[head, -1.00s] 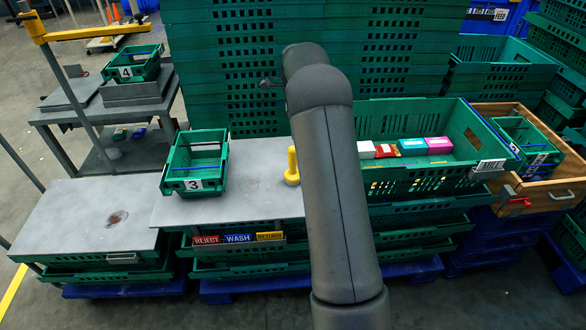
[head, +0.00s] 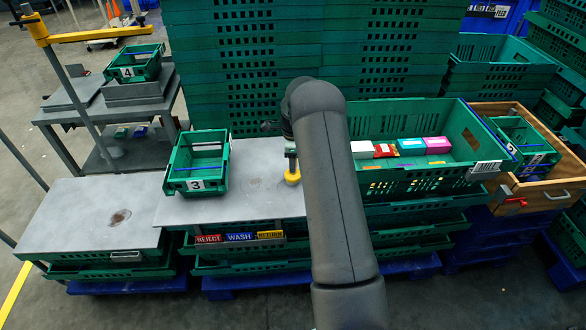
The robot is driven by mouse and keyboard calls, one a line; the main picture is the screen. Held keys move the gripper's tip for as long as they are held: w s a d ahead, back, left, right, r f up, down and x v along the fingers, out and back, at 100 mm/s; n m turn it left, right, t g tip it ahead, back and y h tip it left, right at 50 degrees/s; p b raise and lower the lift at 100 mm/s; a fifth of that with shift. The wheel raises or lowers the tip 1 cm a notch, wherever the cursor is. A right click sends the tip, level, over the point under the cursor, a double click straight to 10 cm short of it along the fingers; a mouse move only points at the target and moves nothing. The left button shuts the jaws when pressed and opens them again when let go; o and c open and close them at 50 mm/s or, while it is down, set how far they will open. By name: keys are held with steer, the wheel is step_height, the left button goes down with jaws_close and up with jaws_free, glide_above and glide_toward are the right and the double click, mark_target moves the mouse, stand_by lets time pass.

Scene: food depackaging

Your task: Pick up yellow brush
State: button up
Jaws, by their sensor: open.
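The yellow brush (head: 292,176) stands upright on the grey tabletop (head: 256,200), just left of my arm. A dark end part of my gripper (head: 289,149) is in front of or around its upper part. My gripper is open, mostly hidden behind my own arm. I cannot tell whether its fingers touch the brush.
A green crate numbered 3 (head: 198,163) stands left of the brush. A large green crate (head: 440,176) with several coloured packs stands right of my arm. REJECT, WASH and RETURN labels (head: 239,237) line the table's front edge. Tall stacked green crates (head: 240,70) rise behind.

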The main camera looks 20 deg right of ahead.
steer(key=c, duration=1.1)
steer(key=shift+r, duration=0.15)
